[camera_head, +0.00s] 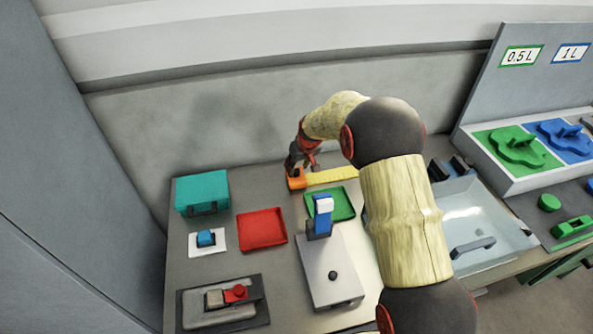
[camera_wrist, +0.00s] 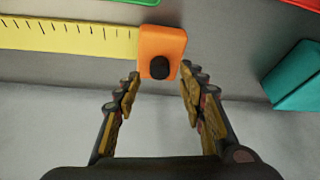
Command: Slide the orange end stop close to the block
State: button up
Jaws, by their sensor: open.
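The orange end stop (camera_wrist: 162,45) sits at the end of a yellow ruler strip (camera_wrist: 66,36) and has a round black knob on its face. In the wrist view my gripper (camera_wrist: 160,84) is open, with one finger on each side just short of the stop. Nothing is between the fingers. In the head view the stop (camera_head: 297,181) is at the back of the table, at the left end of the yellow strip (camera_head: 332,176), with my gripper (camera_head: 303,165) over it. Which thing is the block is not clear; my arm hides part of the strip's right end.
A teal box (camera_head: 203,192) stands left of the stop. A red tray (camera_head: 262,229) and a green tray (camera_head: 331,205) lie in front. A grey-white machine with a blue-topped post (camera_head: 331,270) stands nearer. A clear bin (camera_head: 480,222) is at right. The wall is close behind.

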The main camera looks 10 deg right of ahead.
aim_at(296, 175)
jog(key=shift+x, duration=1.4)
jog(key=shift+c, duration=0.7)
grip_shut()
